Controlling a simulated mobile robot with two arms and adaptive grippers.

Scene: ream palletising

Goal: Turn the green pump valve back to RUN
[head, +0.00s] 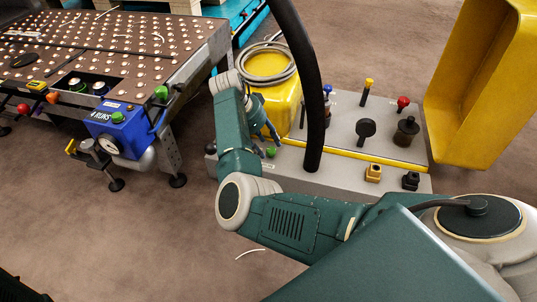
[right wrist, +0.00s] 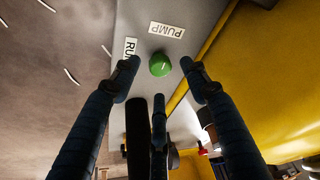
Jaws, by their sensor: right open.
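The green pump valve (right wrist: 160,64) is a round knob with a small pale mark on its top. A PUMP label (right wrist: 167,30) lies just beyond it and a RUN label (right wrist: 130,48) lies to its left in the right wrist view. I cannot tell for certain where the mark points. The knob also shows in the head view (head: 271,152) at the left end of the grey machine deck. My right gripper (head: 269,138) is open above it. In the right wrist view its fingers lie on both sides of the knob, apart from it.
The grey deck (head: 345,138) carries a yellow tank (head: 268,85) with a coiled hose, a thick black post (head: 309,90) and several levers and knobs. A yellow bin-like panel (head: 485,90) stands at the right. A studded table (head: 110,45) with a blue unit is at the left.

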